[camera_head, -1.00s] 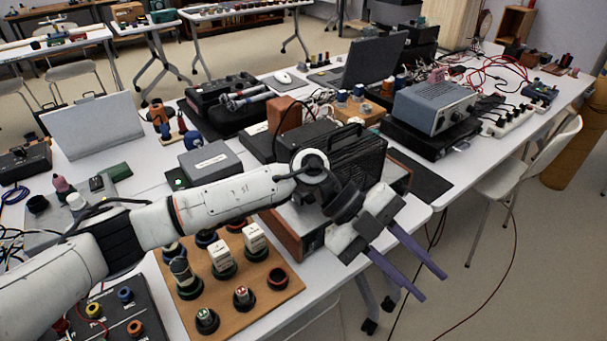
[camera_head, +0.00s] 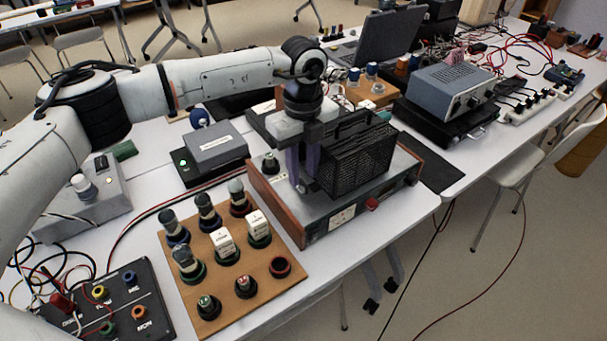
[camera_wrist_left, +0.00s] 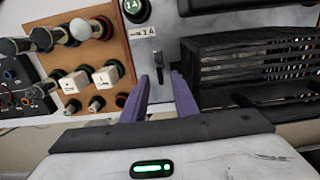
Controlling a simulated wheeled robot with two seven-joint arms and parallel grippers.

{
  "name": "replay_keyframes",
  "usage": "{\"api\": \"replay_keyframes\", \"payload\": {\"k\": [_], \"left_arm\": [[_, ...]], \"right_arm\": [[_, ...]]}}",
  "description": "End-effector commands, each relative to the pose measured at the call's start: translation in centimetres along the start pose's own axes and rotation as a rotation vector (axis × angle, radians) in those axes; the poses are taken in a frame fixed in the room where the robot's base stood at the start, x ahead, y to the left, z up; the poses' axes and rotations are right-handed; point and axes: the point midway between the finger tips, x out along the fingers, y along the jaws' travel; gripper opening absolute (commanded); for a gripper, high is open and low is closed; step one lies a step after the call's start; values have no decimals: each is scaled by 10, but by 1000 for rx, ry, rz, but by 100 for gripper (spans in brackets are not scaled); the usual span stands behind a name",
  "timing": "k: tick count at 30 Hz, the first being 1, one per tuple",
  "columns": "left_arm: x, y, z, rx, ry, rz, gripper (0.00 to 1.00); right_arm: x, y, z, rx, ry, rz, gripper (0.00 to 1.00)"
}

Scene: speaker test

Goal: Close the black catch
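The black catch (camera_wrist_left: 158,64) shows in the left wrist view as a small dark upright piece on the grey top of a wood-sided device (camera_head: 330,229), beside a black slotted cage. I cannot tell its exact position. My left gripper (camera_head: 302,186) points down over this device, left of the cage, in the head view. Its two purple fingers (camera_wrist_left: 161,80) are apart with nothing between them, and the catch lies just beyond their tips in the wrist view. In the head view the fingers hide the catch. My right gripper is not in view.
The black slotted cage (camera_head: 352,160) stands close right of the fingers. A round knob with a label reading 1A (camera_wrist_left: 135,8) is near the catch. A wooden board (camera_head: 219,268) with several plugs lies left. A grey box (camera_head: 213,150) stands behind.

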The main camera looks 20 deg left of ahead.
Motion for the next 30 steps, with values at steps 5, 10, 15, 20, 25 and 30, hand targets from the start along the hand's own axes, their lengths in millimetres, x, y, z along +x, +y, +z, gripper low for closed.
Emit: {"api": "replay_keyframes", "payload": {"k": [5,10,15,20,25,30], "left_arm": [[21,0,0,0,1,1,27],[28,0,0,1,1,-1,27],[28,0,0,2,1,-1,27],[28,0,-1,2,1,-1,6],[28,0,-1,2,1,-1,0],[28,0,-1,16,1,-1,0]], "right_arm": [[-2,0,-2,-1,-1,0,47],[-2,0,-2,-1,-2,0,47],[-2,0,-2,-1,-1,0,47],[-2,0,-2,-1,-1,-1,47],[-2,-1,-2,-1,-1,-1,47],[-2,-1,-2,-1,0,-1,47]]}}
